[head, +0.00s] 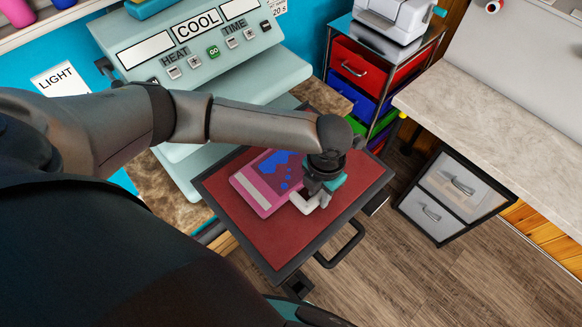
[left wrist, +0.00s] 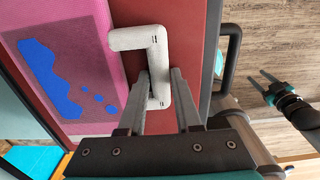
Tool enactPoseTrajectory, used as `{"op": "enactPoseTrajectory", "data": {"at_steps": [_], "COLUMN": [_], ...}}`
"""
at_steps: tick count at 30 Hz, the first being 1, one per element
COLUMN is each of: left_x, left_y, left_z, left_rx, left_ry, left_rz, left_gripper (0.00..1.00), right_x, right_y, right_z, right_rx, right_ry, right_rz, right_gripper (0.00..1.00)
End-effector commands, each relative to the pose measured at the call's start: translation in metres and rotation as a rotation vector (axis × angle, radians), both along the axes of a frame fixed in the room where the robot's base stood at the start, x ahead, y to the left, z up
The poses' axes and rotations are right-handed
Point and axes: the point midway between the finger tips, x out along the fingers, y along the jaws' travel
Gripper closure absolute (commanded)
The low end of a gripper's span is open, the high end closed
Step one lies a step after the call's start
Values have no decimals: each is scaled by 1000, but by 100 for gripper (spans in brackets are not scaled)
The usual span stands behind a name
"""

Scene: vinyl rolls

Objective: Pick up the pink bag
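The pink bag (head: 262,182), with a blue print and a pale band, lies flat on the red platen (head: 245,227). It also shows at the left of the left wrist view (left wrist: 82,50). Its pale, angular handle (head: 311,203) sticks out on the right; in the left wrist view the handle (left wrist: 132,38) lies over the red surface. My left gripper (head: 318,193) is above the handle. In the left wrist view its fingers (left wrist: 160,74) are apart, on either side of a handle bar; contact is unclear. My right gripper (left wrist: 260,78) is open and empty, off to the right of the platen.
A heat press (head: 205,60) with buttons stands behind the platen. The platen has a black front handle (head: 345,247). A drawer cart (head: 375,75) stands at the back, and a counter (head: 490,115) with grey drawers (head: 455,190) stands at the right. The wooden floor between is open.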

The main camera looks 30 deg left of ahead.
Motion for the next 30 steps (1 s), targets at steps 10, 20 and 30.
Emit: {"op": "enactPoseTrajectory", "data": {"at_steps": [10,20,30], "left_x": [0,1,2], "left_y": [0,0,0], "left_z": [0,1,16], "left_rx": [0,1,0], "left_ry": [0,-1,-4], "left_rz": [0,0,0], "left_gripper": [100,100,100], "right_x": [1,1,1], "right_y": [0,0,1], "right_z": [0,0,1], "right_rx": [0,0,1], "right_ry": [-1,-1,-2], "right_rz": [0,-1,-2], "right_gripper": [50,50,50]}}
